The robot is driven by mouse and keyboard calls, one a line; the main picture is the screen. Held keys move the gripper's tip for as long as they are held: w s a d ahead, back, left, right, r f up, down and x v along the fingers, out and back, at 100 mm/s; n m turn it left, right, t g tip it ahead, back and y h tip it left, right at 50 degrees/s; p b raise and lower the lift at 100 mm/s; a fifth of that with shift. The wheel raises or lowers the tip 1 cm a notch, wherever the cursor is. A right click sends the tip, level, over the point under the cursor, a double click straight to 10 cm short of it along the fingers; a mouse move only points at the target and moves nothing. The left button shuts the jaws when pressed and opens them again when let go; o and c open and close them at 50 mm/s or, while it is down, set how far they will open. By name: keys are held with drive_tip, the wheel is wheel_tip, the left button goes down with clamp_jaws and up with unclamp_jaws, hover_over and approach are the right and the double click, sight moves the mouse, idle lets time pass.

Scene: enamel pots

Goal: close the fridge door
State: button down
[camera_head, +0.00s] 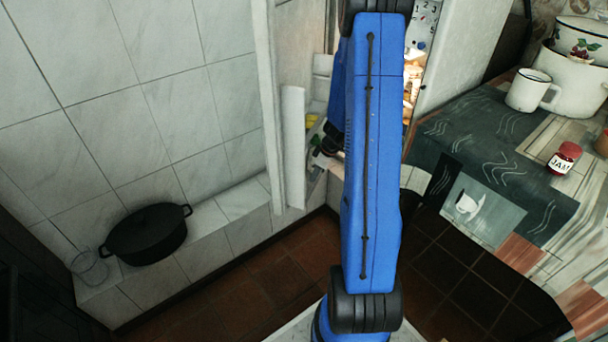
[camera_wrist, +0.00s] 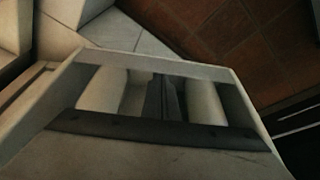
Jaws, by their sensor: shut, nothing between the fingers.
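The fridge door (camera_head: 292,150) stands open left of my blue arm, seen nearly edge-on as a tall pale panel. Its inner side has shelves, with something yellow on one. The lit fridge interior (camera_head: 412,85) shows in a narrow strip right of my arm; most of it is hidden. My gripper (camera_head: 324,147) is a small dark shape beside the door's inner side, partly covered by my arm. It is shut and holds nothing. I cannot tell whether it touches the door. The wrist view shows a pale frame with a dark bar close up, which I cannot identify for sure.
A black pot (camera_head: 148,236) and a clear glass (camera_head: 90,267) stand on the tiled ledge at left. At right, a table holds a white mug (camera_head: 531,91), a jam jar (camera_head: 564,159) and enamel pots (camera_head: 572,80). Brown tiled floor (camera_head: 240,296) is open between.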

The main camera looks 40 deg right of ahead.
drive_tip(key=s+d+n+g+y, duration=0.1)
drive_tip(key=s+d+n, duration=0.3)
drive_tip(key=d, duration=0.5)
drive_tip(key=shift+s+d, duration=0.3)
drive_tip(key=shift+s, duration=0.4)
